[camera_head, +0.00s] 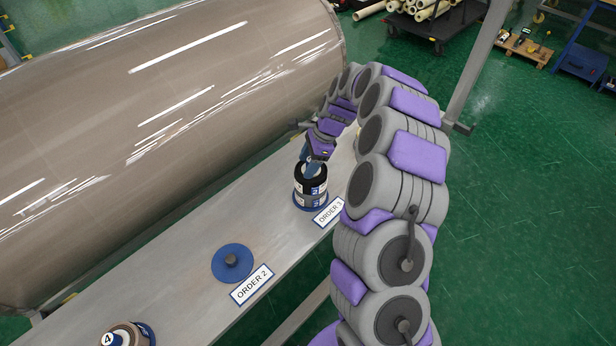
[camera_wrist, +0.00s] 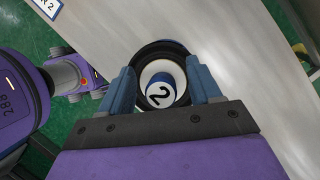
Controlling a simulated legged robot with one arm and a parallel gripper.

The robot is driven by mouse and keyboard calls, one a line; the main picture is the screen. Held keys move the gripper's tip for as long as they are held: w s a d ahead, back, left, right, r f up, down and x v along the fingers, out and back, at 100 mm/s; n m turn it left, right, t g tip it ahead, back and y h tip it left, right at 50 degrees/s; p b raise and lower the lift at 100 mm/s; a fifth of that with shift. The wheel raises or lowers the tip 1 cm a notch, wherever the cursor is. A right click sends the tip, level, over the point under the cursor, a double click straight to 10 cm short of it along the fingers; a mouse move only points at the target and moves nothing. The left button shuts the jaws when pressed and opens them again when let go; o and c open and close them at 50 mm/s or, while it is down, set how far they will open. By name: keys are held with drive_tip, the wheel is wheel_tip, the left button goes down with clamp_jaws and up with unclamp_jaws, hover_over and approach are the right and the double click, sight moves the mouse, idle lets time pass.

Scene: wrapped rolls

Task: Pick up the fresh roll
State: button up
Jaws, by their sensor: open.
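A roll (camera_head: 311,188) with black and white-and-blue bands stands upright on a blue round base (camera_head: 311,206) at the ORDER 3 label. My gripper (camera_head: 313,165) is right above it, pointing down, and partly hides its top. In the wrist view, my gripper (camera_wrist: 163,78) is open, with one blue finger on each side of the roll. This roll's black rim (camera_wrist: 163,48) surrounds a white ring and a round top marked 2 (camera_wrist: 160,95). Whether the fingers touch the roll cannot be told. Another roll, marked 4 (camera_head: 120,336), is cut off at the bottom left.
An empty blue disc with a centre peg (camera_head: 232,263) lies by the ORDER 2 label (camera_head: 251,285) on the long grey bench (camera_head: 180,284). A large wrapped cylinder (camera_head: 160,110) runs along the bench's far side. Green floor lies to the right.

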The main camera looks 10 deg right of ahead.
drive_tip(key=shift+d, duration=0.45)
drive_tip(key=shift+c, duration=0.4)
drive_tip(key=shift+d, duration=0.35)
drive_tip(key=c, duration=0.3)
drive_tip(key=shift+c, duration=0.8)
drive_tip(key=shift+a, duration=0.55)
drive_tip(key=c, duration=0.6)
drive_tip(key=shift+d, duration=0.35)
clamp_jaws()
